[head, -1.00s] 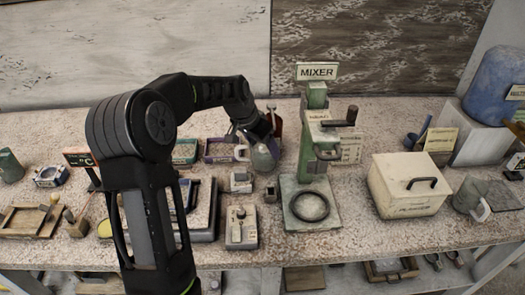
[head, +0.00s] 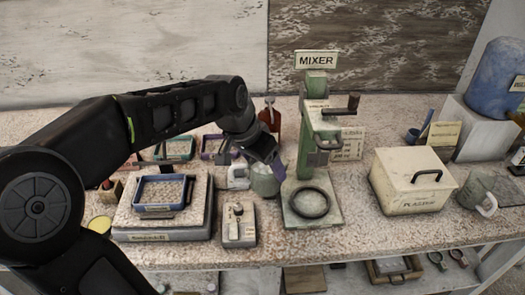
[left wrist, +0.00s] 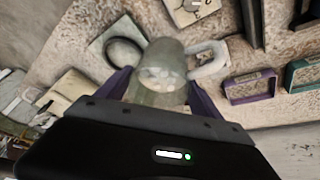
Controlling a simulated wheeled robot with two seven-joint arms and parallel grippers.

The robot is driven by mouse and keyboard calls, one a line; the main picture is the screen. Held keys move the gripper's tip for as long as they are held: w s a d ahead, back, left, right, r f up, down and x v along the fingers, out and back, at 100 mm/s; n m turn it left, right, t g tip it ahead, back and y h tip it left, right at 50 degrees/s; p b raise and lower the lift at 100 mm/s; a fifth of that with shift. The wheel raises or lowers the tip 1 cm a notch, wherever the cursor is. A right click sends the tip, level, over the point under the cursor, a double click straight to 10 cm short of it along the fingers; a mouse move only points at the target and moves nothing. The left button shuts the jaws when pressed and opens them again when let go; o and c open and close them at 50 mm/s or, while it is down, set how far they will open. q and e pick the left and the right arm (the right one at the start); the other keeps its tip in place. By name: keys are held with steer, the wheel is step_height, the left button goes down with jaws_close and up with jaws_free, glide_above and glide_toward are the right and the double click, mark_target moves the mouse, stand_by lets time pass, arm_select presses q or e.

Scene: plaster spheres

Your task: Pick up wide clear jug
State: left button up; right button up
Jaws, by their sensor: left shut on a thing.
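The wide clear jug (head: 264,183) is a greenish, see-through vessel with a pale handle on its left, just left of the mixer. In the left wrist view the jug (left wrist: 162,68) sits between the purple fingers, its pale handle to the right. My left gripper (head: 276,172) is shut around the jug's body; its fingers (left wrist: 158,88) hide part of the sides. I cannot tell whether the jug's base touches the table. My right gripper is not in view.
The green mixer (head: 319,150) stands close to the right of the jug. A small scale-like box (head: 238,225) is in front. A tray of grit (head: 160,190) on a wide scale is at left. A lidded box (head: 410,180) and another jug (head: 477,188) stand at right.

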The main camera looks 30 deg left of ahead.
arm_select(q)
steer(key=shift+s+d, duration=0.9)
steer(key=shift+s, duration=0.25)
